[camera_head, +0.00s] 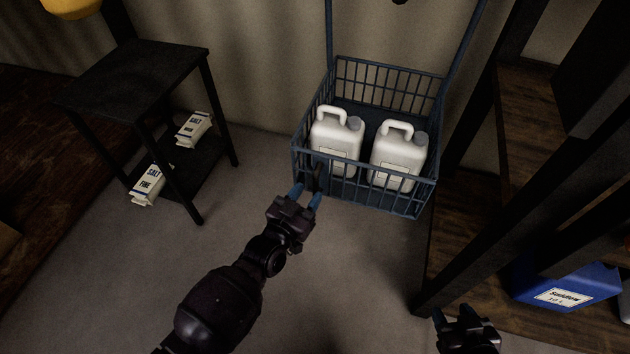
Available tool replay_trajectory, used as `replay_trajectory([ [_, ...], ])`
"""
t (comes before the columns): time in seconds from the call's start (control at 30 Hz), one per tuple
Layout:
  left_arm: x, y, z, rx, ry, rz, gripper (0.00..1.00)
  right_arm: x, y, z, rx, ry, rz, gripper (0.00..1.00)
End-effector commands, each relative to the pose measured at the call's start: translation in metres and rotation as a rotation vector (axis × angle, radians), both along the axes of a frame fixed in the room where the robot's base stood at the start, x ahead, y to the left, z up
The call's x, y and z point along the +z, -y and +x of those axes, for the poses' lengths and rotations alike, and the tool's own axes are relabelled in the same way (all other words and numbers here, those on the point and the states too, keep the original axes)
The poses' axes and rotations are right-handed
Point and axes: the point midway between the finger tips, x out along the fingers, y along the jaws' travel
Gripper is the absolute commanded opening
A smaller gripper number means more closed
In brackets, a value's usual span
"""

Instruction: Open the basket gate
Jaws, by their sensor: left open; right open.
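A blue wire basket (398,205) hangs from two blue bars in the upper middle. Its front barred side, the gate (350,187), stands upright and looks closed. Two white jugs (337,137) with handles and grey caps stand inside, the other one on the right (400,153). My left gripper (307,194) is open, its blue fingertips just in front of the gate's left part. A dark upright piece shows near the fingertips; I cannot tell whether they touch it. My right gripper (458,316) is open and empty at the lower right, away from the basket.
A dark shelf stand (135,68) at the left has salt cartons (148,184) on its lower level. A wooden rack (468,225) with dark posts stands close to the basket's right, holding a blue container (570,285). The floor (350,270) below the basket is clear.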

Motion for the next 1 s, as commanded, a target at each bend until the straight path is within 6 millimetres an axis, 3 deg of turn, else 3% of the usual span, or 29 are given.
replay_trajectory([
  [0.3, -0.002, 0.019, 0.034, 0.000, -0.003, 0.001, 0.41, -0.002, 0.000, 0.005, 0.004, 0.007, -0.003, 0.48],
  [0.7, 0.000, 0.022, 0.040, 0.001, -0.001, 0.000, 0.41, -0.005, 0.004, 0.001, 0.008, -0.004, -0.011, 0.48],
  [0.73, 0.000, 0.022, 0.040, 0.001, -0.001, 0.000, 0.39, -0.005, 0.004, 0.001, 0.007, -0.005, -0.010, 0.48],
  [1.0, 0.000, 0.022, 0.040, 0.001, -0.001, 0.000, 0.00, -0.007, 0.004, -0.002, 0.004, -0.011, -0.009, 0.48],
])
